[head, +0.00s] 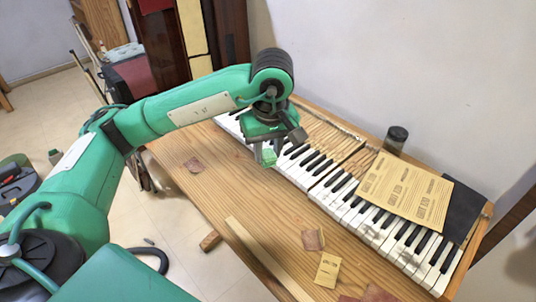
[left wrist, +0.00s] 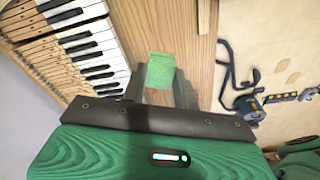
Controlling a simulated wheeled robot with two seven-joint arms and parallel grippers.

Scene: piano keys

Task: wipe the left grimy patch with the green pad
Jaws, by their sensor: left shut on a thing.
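My left gripper (head: 266,153) is shut on the green pad (left wrist: 160,72), with its fingers on both sides of the pad. In the head view the pad (head: 268,158) is at the front edge of the piano keys (head: 330,190), near their left part. I cannot tell whether it touches them. A greyish grimy smudge (head: 376,233) marks white keys farther right; a left grimy patch is hard to make out, and the arm and gripper hide some keys. The keys also show at the left wrist view's upper left (left wrist: 95,45). My right gripper is not in view.
A wooden bench (head: 215,165) bears the keys. Tan printed sheets (head: 405,190) overlap the keys' back right, beside a dark jar (head: 396,138). A wooden strip (head: 265,258), a yellow card (head: 328,270) and brown scraps (head: 313,239) lie in front. Bare wood lies left of the strip.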

